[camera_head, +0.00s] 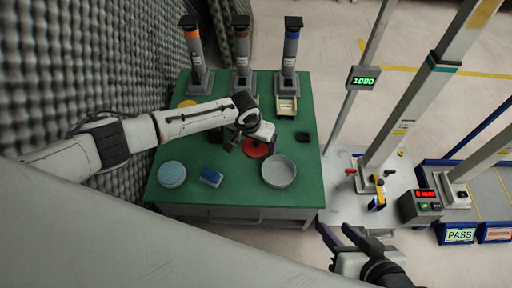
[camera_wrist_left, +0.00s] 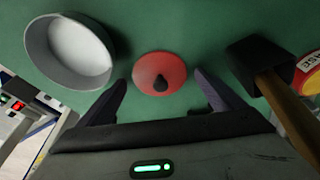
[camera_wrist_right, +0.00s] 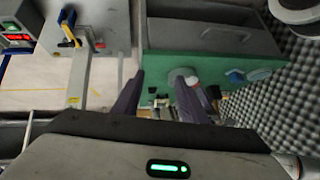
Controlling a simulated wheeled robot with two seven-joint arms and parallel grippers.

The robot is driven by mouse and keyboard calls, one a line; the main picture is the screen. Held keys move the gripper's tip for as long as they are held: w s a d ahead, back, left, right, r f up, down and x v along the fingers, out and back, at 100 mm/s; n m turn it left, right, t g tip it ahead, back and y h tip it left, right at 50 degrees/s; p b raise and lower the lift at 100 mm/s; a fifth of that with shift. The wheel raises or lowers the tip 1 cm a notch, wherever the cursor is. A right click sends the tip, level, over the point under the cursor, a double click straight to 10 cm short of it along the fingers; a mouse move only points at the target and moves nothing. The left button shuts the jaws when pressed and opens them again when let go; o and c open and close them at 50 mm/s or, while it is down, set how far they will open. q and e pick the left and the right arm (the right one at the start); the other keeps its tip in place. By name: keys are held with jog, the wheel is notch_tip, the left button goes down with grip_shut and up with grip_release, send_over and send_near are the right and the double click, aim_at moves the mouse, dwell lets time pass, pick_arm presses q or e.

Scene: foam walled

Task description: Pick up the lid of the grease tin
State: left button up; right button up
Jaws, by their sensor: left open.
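A red round lid (camera_head: 257,148) with a black knob lies on the green bench top. It shows whole in the left wrist view (camera_wrist_left: 160,72). An open grey round tin (camera_head: 279,171) stands beside it, also in the left wrist view (camera_wrist_left: 70,52). I cannot read a label on this tin. My left gripper (camera_head: 258,137) is above the red lid, open and empty. In the left wrist view its fingers (camera_wrist_left: 160,84) lie either side of the lid, apart from it. My right gripper (camera_head: 337,232) is open and empty, off the bench's front right corner; its fingers (camera_wrist_right: 162,98) are spread.
A black-headed mallet (camera_wrist_left: 258,66) and a partly cropped labelled disc (camera_wrist_left: 311,66) lie near the lid. A light-blue round container (camera_head: 172,174) and blue block (camera_head: 211,177) stand front left. Several grey columns (camera_head: 290,50) line the back. A grey side table (camera_head: 347,190) adjoins the bench.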

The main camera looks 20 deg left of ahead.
pick_arm(q)
jog(key=shift+c, duration=0.4)
jog(key=c, duration=1)
